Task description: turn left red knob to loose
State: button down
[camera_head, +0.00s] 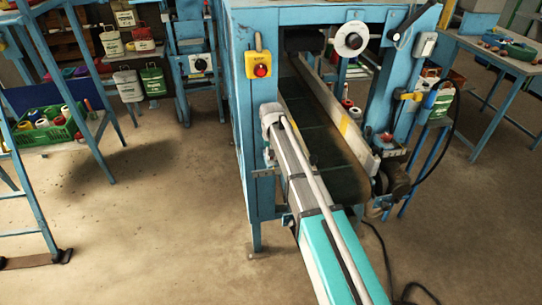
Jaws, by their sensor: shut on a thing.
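A blue machine (248,150) stands in the middle with a dark sloping belt (320,135) between side rails. My gripper (269,112) is at the machine's left front post, left of the belt. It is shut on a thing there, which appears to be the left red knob. The knob and the fingertips are hidden behind my gripper's body, so the knob's turn cannot be seen. A small red knob (386,137) shows right of the belt. A round red button (260,71) sits on a yellow box (257,58) above my gripper.
My arm slants up from the bottom right, along the belt's left side. A white disc (351,40) is mounted above the belt. A green crate (45,127) is on the left bench. A black cable (408,293) lies on the floor. The left floor is clear.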

jog(key=shift+w+d+n, duration=0.25)
jog(key=shift+w+n, duration=0.25)
jog(key=shift+n, duration=0.5)
jog(key=shift+c, duration=2.3)
grip_release()
jog(key=shift+s, duration=0.15)
jog(key=shift+a, duration=0.1)
jog(key=shift+s+m, duration=0.1)
jog(key=shift+m, duration=0.3)
